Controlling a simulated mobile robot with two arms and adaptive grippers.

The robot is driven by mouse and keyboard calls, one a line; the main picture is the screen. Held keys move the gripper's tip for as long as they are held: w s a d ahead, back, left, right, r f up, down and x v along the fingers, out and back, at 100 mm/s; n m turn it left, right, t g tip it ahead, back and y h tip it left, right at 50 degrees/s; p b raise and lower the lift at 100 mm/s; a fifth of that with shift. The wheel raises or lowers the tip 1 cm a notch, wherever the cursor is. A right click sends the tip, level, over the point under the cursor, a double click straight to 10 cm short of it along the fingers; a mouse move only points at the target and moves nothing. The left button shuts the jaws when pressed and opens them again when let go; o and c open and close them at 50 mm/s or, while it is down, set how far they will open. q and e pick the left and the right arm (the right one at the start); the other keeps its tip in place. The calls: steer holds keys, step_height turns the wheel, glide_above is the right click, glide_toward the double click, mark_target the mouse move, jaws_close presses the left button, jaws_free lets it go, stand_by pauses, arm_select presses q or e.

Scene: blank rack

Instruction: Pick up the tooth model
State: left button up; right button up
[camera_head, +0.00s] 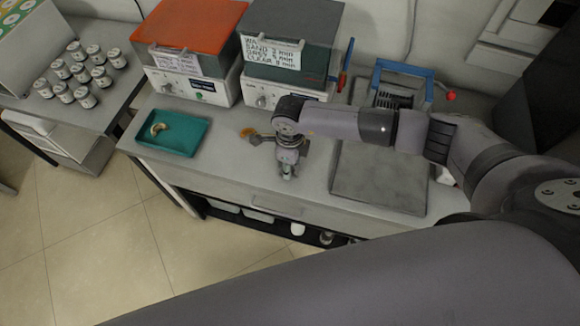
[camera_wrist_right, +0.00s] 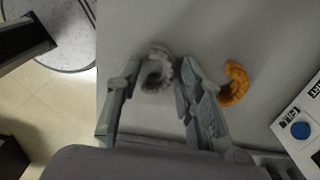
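My right gripper (camera_head: 287,174) is over the workbench and points down. In the right wrist view its two fingers are apart (camera_wrist_right: 160,76), with a pale grey, curved tooth model (camera_wrist_right: 157,66) between and just beyond the tips. Whether a finger touches it I cannot tell. An orange curved tooth model (camera_wrist_right: 235,84) lies to the right of the fingers; it also shows in the head view (camera_head: 248,132). A cream tooth model (camera_head: 158,128) lies in a teal tray (camera_head: 190,136) at the bench's left end. My left gripper is not in view.
Two box-like devices, one with an orange lid (camera_head: 190,28) and one with a grey lid (camera_head: 292,30), stand at the back. A grey slab (camera_head: 380,180) lies right of the gripper. Several small jars (camera_head: 80,70) stand on the left table. The bench front edge is close to the gripper.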

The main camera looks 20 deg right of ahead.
jaws_close()
steer(key=shift+r, duration=0.15)
